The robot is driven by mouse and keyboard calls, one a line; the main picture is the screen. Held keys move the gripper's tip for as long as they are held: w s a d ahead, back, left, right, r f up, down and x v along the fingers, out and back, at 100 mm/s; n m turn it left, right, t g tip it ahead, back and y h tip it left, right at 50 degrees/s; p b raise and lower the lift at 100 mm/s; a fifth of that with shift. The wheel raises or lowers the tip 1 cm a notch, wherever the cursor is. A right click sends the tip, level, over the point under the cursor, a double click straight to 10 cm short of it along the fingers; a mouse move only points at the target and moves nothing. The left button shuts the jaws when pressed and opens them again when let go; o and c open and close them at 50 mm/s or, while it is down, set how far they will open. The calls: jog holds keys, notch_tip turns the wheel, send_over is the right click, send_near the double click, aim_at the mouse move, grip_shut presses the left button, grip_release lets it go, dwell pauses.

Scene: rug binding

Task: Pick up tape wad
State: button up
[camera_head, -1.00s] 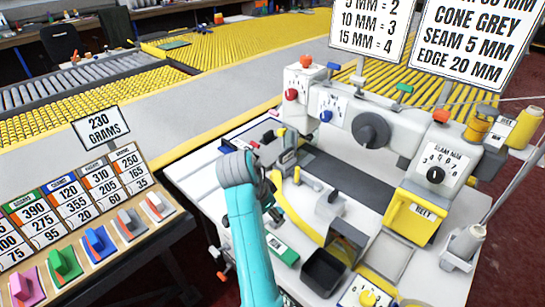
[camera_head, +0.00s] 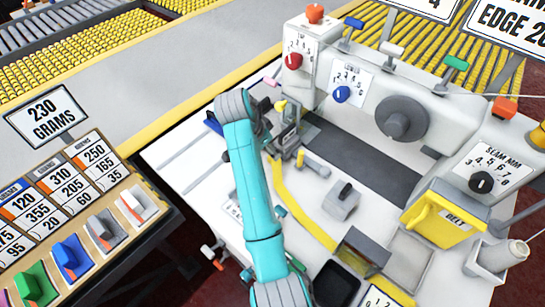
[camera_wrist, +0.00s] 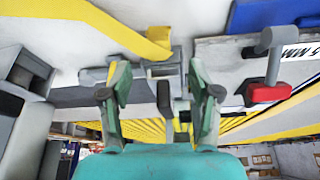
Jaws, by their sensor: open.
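My gripper (camera_head: 284,118) is over the left end of the sewing machine bed, partly hidden by my arm in the head view. In the wrist view my gripper (camera_wrist: 156,75) has its two fingers spread apart with nothing clamped between them. Beyond the fingertips are a grey metal guide (camera_wrist: 160,67) and a yellow tape strip (camera_wrist: 135,35) that runs into it. In the head view the yellow strip (camera_head: 292,205) curves along the white table. I cannot make out a separate tape wad in either view.
The white machine head with a grey handwheel (camera_head: 402,118) stands behind the bed. A yellow BELT lever box (camera_head: 436,218) and a black bin (camera_head: 335,285) are at the right and front. In the wrist view a red-knobbed lever (camera_wrist: 268,92) stands right of the fingers.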

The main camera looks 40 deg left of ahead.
jog(key=shift+s+x, duration=0.15)
jog(key=shift+x, duration=1.25)
jog(key=shift+s+x, duration=0.15)
jog(key=shift+x, duration=1.3)
jog(key=shift+f, duration=0.1)
jog(key=c, duration=0.9)
